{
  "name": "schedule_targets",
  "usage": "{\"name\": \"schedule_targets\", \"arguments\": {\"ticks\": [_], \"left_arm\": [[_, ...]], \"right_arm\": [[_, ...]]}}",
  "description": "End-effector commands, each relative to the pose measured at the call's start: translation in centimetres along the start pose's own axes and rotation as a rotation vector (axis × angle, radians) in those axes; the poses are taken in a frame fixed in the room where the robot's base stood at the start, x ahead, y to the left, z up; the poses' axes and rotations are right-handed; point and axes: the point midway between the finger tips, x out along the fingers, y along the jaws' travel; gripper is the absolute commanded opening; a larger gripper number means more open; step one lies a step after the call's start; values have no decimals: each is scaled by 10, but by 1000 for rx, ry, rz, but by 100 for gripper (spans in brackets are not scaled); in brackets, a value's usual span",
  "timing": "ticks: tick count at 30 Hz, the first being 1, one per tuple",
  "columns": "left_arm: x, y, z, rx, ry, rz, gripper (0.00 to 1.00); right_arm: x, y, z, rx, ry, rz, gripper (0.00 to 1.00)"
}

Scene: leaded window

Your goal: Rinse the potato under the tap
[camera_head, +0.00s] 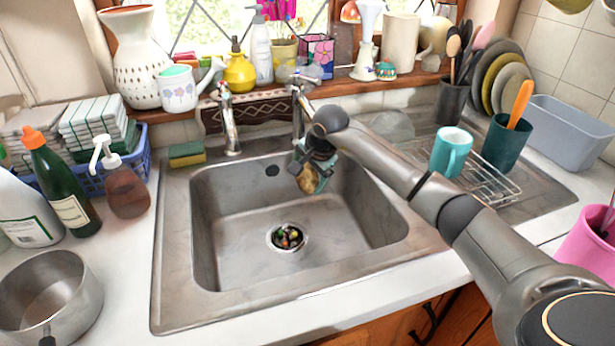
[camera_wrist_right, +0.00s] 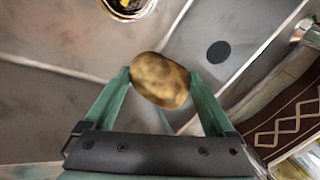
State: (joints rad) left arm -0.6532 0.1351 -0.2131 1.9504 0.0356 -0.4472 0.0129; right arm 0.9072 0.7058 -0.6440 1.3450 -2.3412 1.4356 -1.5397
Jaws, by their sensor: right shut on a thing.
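My right gripper (camera_wrist_right: 160,83) is shut on the potato (camera_wrist_right: 160,79), a brown oval lump held between its two green fingers in the right wrist view. In the head view the potato (camera_head: 308,180) shows below my right gripper (camera_head: 312,172), over the back right part of the steel sink basin (camera_head: 225,245). Two taps stand behind the basin. The right tap (camera_head: 297,110) is just behind my right gripper, and my wrist hides part of its surroundings. The left tap (camera_head: 229,125) is farther left. No water stream shows. My left gripper is not in view.
A drain (camera_head: 287,238) with coloured scraps lies in the basin floor. A sponge (camera_head: 187,154) sits left of the taps. A teal mug (camera_head: 451,152) stands on the wire rack right of the sink. Bottles and a pot (camera_head: 50,290) crowd the left counter.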

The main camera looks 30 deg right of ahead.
Motion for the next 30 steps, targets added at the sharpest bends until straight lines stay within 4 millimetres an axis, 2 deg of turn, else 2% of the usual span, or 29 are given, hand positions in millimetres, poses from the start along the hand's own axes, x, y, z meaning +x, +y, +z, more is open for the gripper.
{"name": "schedule_targets", "arguments": {"ticks": [20,30], "left_arm": [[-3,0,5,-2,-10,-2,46],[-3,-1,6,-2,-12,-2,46]], "right_arm": [[-3,9,-8,1,1,0,30],[-3,7,-6,1,0,-1,30]]}}
